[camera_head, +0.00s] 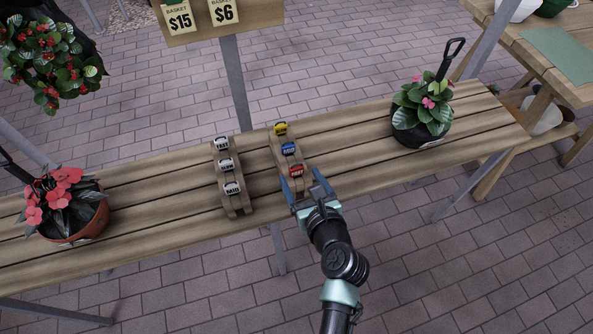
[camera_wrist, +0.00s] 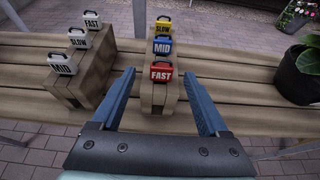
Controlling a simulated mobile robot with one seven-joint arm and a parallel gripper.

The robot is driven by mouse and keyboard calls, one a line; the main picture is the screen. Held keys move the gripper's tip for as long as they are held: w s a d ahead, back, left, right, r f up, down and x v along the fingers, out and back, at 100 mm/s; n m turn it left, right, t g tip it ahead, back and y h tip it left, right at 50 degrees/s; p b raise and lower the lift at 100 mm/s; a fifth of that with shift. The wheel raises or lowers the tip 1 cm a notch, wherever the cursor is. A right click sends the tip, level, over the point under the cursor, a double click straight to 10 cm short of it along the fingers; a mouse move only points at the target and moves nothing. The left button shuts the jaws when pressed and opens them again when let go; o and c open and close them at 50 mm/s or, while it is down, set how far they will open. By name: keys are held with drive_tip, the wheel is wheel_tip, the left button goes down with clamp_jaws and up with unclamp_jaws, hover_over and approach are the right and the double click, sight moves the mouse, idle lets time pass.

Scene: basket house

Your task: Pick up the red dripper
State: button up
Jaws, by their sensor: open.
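The red dripper (camera_head: 296,171) is a small block-shaped piece with a label. In the wrist view the red dripper (camera_wrist: 161,72) reads FAST and sits on the near, lowest step of a wooden stand (camera_wrist: 159,98). Behind it on the same stand are a blue dripper (camera_wrist: 162,47) marked MID and a yellow dripper (camera_wrist: 163,25) marked SLOW. My gripper (camera_head: 300,184) is open at the near end of this stand. In the wrist view its blue fingers (camera_wrist: 160,84) lie left and right of the red dripper, with gaps on both sides. Nothing is held.
A second wooden stand (camera_head: 236,203) on the left carries three white drippers. A potted pink-flowered plant (camera_head: 422,112) stands on the slatted bench (camera_head: 360,170) to the right, and a red-flowered pot (camera_head: 75,220) at the left. Bare slats lie between stands and pots.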

sight(298, 169)
drive_tip(key=b+x, duration=0.1)
drive_tip(key=x, duration=0.4)
drive_tip(key=shift+d, duration=0.1)
drive_tip(key=c, duration=1.1)
wheel_tip(298, 169, up, 10)
drive_tip(key=p, duration=0.3)
drive_tip(key=shift+p, duration=0.35)
